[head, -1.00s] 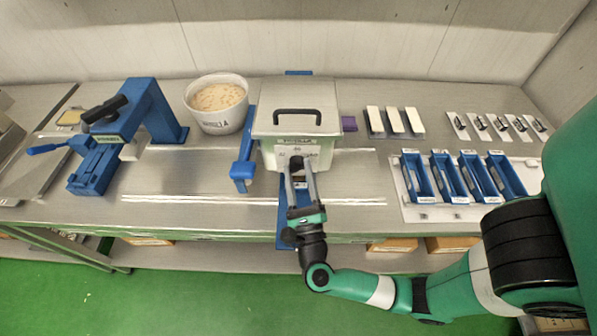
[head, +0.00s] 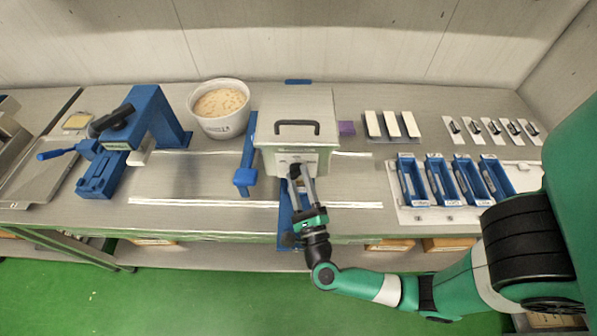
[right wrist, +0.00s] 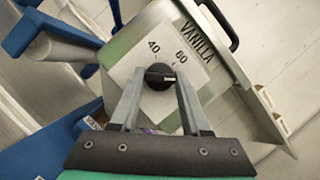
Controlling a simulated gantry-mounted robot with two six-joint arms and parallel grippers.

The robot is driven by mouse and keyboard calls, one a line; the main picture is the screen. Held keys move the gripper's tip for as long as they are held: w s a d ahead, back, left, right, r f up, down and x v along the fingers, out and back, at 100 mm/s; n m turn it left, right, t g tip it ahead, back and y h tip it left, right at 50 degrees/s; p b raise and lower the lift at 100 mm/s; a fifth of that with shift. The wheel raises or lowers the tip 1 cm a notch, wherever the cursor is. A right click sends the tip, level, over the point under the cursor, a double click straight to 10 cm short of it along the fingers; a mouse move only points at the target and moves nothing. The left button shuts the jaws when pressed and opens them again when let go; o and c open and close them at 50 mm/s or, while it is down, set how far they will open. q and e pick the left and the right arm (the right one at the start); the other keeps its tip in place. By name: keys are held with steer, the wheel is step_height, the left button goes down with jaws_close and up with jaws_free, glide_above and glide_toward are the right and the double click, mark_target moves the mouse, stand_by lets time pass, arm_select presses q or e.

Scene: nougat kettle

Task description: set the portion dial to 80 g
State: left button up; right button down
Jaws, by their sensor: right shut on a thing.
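The portion dial is a black round knob (right wrist: 160,76) on the pale front plate of the kettle, between my right gripper's fingers in the right wrist view. The kettle is a box with a grey lid and black handle (head: 297,127), labelled VANILLA. A 40 and a second number, which looks like 60 or 80, are printed above the knob. A light pointer mark on the knob points to the right in that tilted view. My right gripper (right wrist: 160,75) is shut on the knob; it also shows at the kettle front (head: 300,172). My left gripper is out of view.
A blue lever arm (head: 245,165) stands left of the kettle, and a white tub (head: 218,125) beyond it. A blue press (head: 130,145) stands farther left. Blue trays (head: 440,180) and white blocks (head: 391,124) lie to the right.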

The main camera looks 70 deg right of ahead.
steer(key=n+y+p, duration=0.1)
steer(key=n+p, duration=0.1)
steer(key=p, duration=0.2)
steer(key=n+y+p, duration=0.1)
steer(key=n+p, duration=0.2)
steer(key=p, duration=0.1)
steer(key=r+n+y+p, duration=0.1)
steer(key=n+p, duration=0.2)
steer(key=p, duration=0.1)
steer(key=shift+s, duration=0.1)
steer(key=shift+f+n+y+p, duration=0.2)
steer(key=shift+n+y+p, duration=0.3)
steer(key=shift+n+p, duration=0.4)
steer(key=shift+c, duration=1.9)
jaws_free()
steer(key=shift+a, duration=0.1)
